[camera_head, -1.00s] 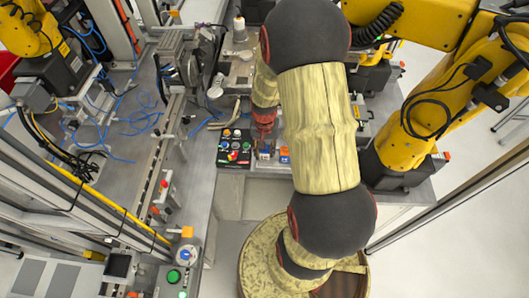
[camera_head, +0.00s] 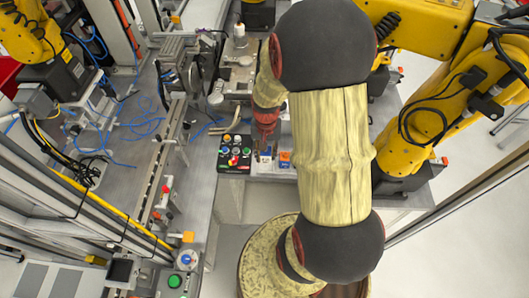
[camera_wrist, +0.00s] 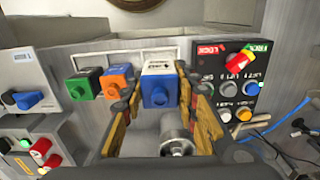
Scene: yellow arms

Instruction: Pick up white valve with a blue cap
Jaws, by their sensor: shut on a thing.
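The white valve with a blue cap (camera_wrist: 158,88) is between the fingers of my gripper (camera_wrist: 160,100) in the wrist view. Its blue cap faces the camera, and the fingers are shut on its sides. I cannot tell whether it is clear of the surface under it. In the head view my gripper (camera_head: 265,143) points down at the table's front edge, right of a black button panel. The valve is mostly hidden there.
The black button panel (camera_wrist: 217,78) is close on the right. A yellow robot arm (camera_head: 425,110) stands at the right.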

